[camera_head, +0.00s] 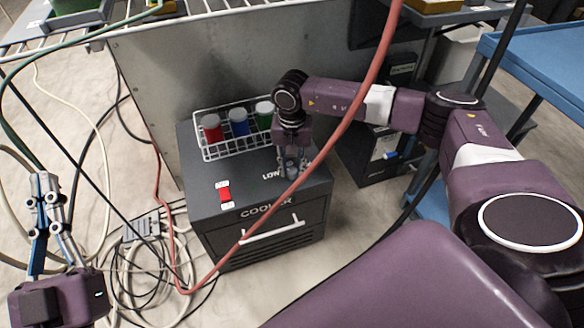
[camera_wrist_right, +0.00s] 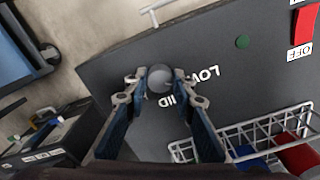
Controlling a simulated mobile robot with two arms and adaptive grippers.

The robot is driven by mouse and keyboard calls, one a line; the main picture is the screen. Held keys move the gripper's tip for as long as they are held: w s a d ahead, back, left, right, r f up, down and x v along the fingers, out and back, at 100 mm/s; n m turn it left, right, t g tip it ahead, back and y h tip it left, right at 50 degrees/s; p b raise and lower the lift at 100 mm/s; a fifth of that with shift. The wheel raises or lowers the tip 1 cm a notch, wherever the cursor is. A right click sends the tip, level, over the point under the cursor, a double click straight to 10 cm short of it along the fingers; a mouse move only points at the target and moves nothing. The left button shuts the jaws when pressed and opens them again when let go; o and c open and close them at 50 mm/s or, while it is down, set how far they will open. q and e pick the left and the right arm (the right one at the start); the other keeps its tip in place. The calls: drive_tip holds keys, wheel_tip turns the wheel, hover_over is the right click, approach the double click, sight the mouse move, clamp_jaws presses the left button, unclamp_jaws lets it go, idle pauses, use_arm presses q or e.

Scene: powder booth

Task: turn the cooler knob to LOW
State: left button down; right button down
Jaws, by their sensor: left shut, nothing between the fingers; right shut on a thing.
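The cooler (camera_head: 262,235) is a dark grey box with a white front handle. Its grey round knob (camera_wrist_right: 159,77) is on the top face, beside the printed words LOW and MID in the wrist view. My right gripper (camera_wrist_right: 158,86) reaches down over the top and is shut on the knob, one fingertip on each side. In the head view, the right gripper (camera_head: 292,168) mostly hides the knob. I cannot tell which setting the knob points to. My left gripper (camera_head: 43,185) is shut and empty at the far left, away from the cooler.
A white wire rack (camera_head: 204,150) with red, blue and green-coloured jars stands at the back of the cooler top. A red hose (camera_head: 345,125) crosses the head view. Cables lie on the floor at left.

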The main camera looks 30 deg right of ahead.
sight(292, 170)
drive_tip(key=shift+n, duration=0.3)
drive_tip(key=c, duration=1.6)
unclamp_jaws()
wheel_tip(292, 170, up, 12)
drive_tip(key=shift+r, duration=0.1)
